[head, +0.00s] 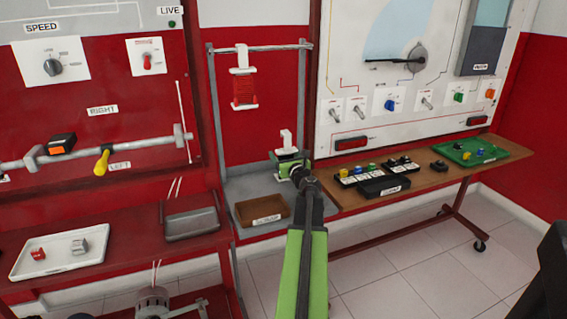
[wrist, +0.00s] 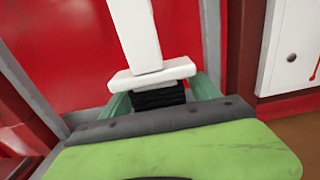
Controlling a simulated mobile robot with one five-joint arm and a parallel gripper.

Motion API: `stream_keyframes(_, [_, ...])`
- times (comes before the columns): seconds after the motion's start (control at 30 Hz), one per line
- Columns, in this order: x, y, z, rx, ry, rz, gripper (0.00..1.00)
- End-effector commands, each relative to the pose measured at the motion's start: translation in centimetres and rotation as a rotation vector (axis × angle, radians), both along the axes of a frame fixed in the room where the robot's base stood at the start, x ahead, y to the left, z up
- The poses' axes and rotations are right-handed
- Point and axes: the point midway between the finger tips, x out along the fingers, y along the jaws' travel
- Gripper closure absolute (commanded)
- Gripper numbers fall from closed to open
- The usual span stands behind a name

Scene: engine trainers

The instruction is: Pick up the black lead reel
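The black lead reel (wrist: 160,97) has a dark ribbed winding under a white top flange with a white upright handle. In the head view its white top (head: 286,139) shows just beyond my gripper, over the grey shelf at the foot of the metal frame. My gripper (wrist: 160,104) has its green fingers on both sides of the winding, close below the flange. Whether they press on it is not clear. The reel's lower part is hidden behind the gripper body.
A red reel (head: 244,90) hangs on the frame above. A brown tray (head: 262,209) lies on the shelf at left. A wooden table (head: 420,175) with black boxes (head: 384,187) and a green tray (head: 495,155) stands close on the right. The frame's uprights flank the arm's workspace.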

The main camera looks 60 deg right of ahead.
Motion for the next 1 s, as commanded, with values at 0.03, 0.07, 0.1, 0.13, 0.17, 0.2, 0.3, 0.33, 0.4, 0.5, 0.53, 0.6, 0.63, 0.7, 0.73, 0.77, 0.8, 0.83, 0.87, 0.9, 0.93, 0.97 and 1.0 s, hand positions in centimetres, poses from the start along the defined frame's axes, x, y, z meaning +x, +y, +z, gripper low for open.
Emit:
stream_keyframes(0.03, [0.0, 0.0, 0.0, 0.000, 0.000, 0.000, 0.38])
stream_keyframes(0.07, [0.0, 0.0, 0.0, 0.000, 0.000, 0.001, 0.41])
stream_keyframes(0.1, [0.0, 0.0, 0.0, 0.000, 0.000, 0.001, 0.47])
stream_keyframes(0.13, [0.0, 0.1, 0.0, 0.000, 0.000, 0.001, 0.51])
stream_keyframes(0.17, [0.1, 0.1, 0.0, 0.000, 0.000, 0.001, 0.55])
stream_keyframes(0.2, [0.1, 0.1, 0.0, 0.000, 0.000, 0.001, 0.60])
stream_keyframes(0.3, [0.1, 0.1, 0.0, 0.000, 0.000, 0.001, 0.73])
stream_keyframes(0.33, [0.1, 0.1, 0.0, 0.000, 0.000, 0.001, 0.77])
stream_keyframes(0.4, [0.1, 0.1, 0.0, 0.000, 0.000, 0.001, 0.86])
stream_keyframes(0.5, [0.1, 0.1, 0.0, 0.000, 0.000, 0.001, 0.94])
stream_keyframes(0.53, [0.1, 0.1, 0.0, 0.000, 0.000, 0.001, 0.94])
stream_keyframes(0.6, [0.1, 0.1, 0.0, 0.000, 0.000, 0.001, 0.94])
stream_keyframes(0.63, [0.1, 0.1, 0.0, 0.000, 0.000, 0.001, 0.94])
stream_keyframes(0.7, [0.1, 0.1, 0.1, 0.000, 0.000, 0.002, 0.94])
stream_keyframes(0.73, [0.1, 0.1, 0.2, 0.000, 0.000, 0.002, 0.94])
stream_keyframes(0.77, [0.1, 0.1, 0.4, 0.000, 0.000, 0.002, 0.94])
stream_keyframes(0.8, [0.1, 0.1, 0.8, 0.000, 0.000, 0.002, 0.94])
stream_keyframes(0.83, [0.1, 0.1, 1.1, 0.000, 0.000, 0.002, 0.94])
stream_keyframes(0.87, [0.1, 0.1, 1.5, 0.000, 0.000, 0.002, 0.94])
stream_keyframes(0.9, [0.2, 0.2, 2.1, 0.000, 0.000, 0.002, 0.94])
stream_keyframes(0.93, [0.2, 0.2, 2.7, 0.000, 0.000, 0.002, 0.94])
stream_keyframes(0.97, [0.2, 0.2, 3.2, 0.000, 0.000, 0.002, 0.94])
stream_keyframes(1.0, [0.2, 0.2, 4.1, 0.000, 0.000, 0.003, 0.94])
